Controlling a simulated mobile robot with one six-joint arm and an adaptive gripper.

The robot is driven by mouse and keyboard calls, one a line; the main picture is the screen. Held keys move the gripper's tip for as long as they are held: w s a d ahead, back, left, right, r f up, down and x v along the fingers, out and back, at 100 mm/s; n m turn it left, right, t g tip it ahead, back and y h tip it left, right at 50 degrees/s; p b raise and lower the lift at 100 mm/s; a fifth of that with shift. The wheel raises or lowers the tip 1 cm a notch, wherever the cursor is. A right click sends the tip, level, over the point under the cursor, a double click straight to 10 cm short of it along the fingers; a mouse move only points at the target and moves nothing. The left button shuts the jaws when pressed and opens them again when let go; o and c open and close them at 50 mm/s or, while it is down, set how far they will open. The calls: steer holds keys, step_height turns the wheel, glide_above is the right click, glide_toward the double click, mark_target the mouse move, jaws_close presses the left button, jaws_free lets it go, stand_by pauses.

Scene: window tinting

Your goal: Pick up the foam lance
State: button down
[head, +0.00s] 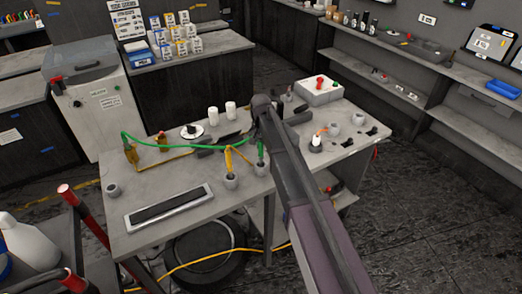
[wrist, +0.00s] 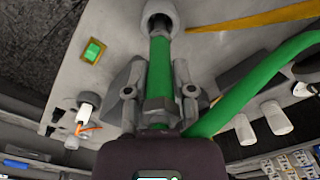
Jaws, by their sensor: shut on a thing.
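A green lance (wrist: 160,65) with a dark tip lies between the two fingers of my gripper (wrist: 159,92), which is shut on it. Its tip points into a round grey holder (wrist: 160,14), whether still seated I cannot tell. A green hose (wrist: 255,85) runs off to the right from beside the lance. In the head view the green lance (head: 261,148) stands above its holder (head: 262,168) on the grey workbench (head: 190,170). My arm hides most of the gripper there. No label shows which lance is for foam.
A yellow lance (head: 229,160) stands in another holder (head: 230,182) just left. A framed dark tray (head: 168,207) lies at the bench front. White cylinders (head: 213,115) stand behind. A white box (head: 318,92) with red tops sits at the back right.

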steer(key=shift+r, duration=0.2)
step_height(320, 180, up, 10)
steer(key=p, duration=1)
steer(key=shift+f, duration=0.3)
stand_by(0.3)
